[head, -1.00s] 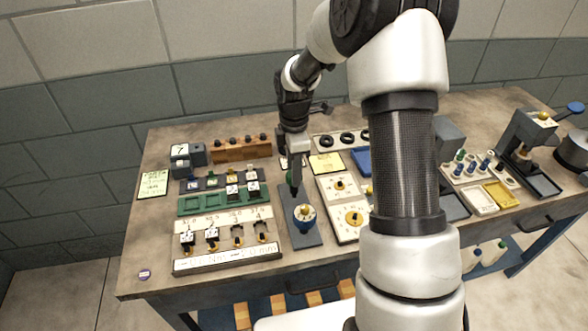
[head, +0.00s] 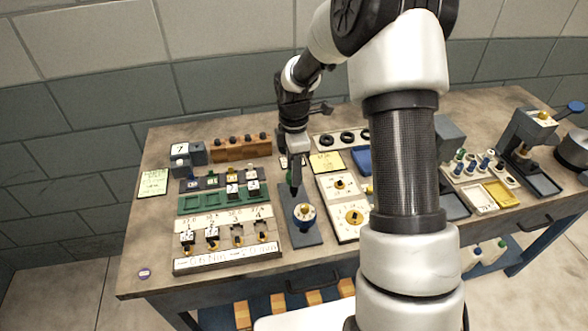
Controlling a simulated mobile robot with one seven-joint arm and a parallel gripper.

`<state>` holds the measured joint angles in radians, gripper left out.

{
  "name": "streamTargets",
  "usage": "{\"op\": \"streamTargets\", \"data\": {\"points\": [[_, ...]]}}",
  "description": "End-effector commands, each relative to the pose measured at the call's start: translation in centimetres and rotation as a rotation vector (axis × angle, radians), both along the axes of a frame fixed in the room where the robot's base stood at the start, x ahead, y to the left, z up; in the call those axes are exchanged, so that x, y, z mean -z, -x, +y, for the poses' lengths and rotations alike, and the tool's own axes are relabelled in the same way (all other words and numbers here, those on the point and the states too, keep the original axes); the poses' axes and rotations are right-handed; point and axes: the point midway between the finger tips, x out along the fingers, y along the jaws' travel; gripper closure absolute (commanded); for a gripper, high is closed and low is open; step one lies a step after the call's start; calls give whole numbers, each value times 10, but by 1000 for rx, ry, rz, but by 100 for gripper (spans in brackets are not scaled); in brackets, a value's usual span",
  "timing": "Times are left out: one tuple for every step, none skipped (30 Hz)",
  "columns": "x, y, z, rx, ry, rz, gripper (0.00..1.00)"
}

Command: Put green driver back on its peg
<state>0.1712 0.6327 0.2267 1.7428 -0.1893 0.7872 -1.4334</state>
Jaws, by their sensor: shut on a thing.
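My gripper (head: 293,176) points down over the far end of a narrow grey plate (head: 312,239) near the middle of the bench. It is shut on a thin, dark upright item with a green part (head: 289,178), which looks like the green driver. The jaws cover much of it, and its lower tip is close to the plate; I cannot tell whether they touch. I cannot make out for certain which peg is the driver's.
Left of the plate lie a green tray (head: 190,205) and a numbered rack (head: 228,255). A wooden block with black knobs (head: 240,152) stands behind. White dial panels (head: 353,217) lie close on the right. The bench's front left corner is mostly clear.

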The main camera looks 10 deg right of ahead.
Motion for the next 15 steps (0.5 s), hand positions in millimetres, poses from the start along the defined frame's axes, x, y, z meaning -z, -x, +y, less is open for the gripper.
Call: {"op": "streamTargets", "data": {"points": [[0,0,0,0,0,0,95],[0,0,0,0,0,0,95],[0,0,0,0,0,0,95],[0,0,0,0,0,0,95],[0,0,0,0,0,0,95],[0,0,0,0,0,0,95],[0,0,0,0,0,0,95],[0,0,0,0,0,0,95],[0,0,0,0,0,0,95],[0,0,0,0,0,0,95],[1,0,0,0,0,0,95],[1,0,0,0,0,0,95],[2,0,0,0,0,0,95],[2,0,0,0,0,0,95],[3,0,0,0,0,0,95]]}}
